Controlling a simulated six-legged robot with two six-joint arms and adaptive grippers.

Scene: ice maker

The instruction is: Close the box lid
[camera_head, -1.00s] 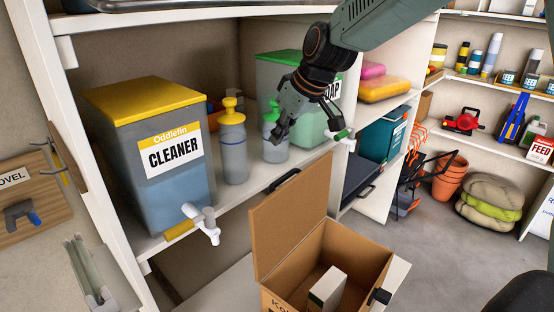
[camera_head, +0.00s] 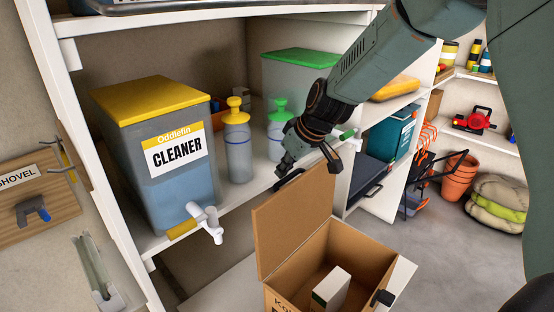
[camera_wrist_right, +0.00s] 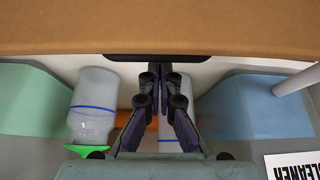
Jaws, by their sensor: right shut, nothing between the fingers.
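The cardboard box (camera_head: 325,262) stands at the bottom middle of the head view with its lid (camera_head: 292,233) raised on the left side. A black handle (camera_head: 289,180) sits at the lid's top edge. My right gripper (camera_head: 284,167) is shut and empty just above that edge, close to the handle; I cannot tell whether they touch. In the right wrist view, my shut fingers (camera_wrist_right: 158,75) point at the brown lid (camera_wrist_right: 160,28) and its black handle (camera_wrist_right: 200,58). My left gripper is not in view.
A white-and-green carton (camera_head: 331,288) lies inside the box. Behind, a shelf holds the cleaner tank (camera_head: 155,160), a pump bottle with a yellow top (camera_head: 238,150) and a green-lidded tank (camera_head: 300,75). Grey floor (camera_head: 440,265) is clear to the right.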

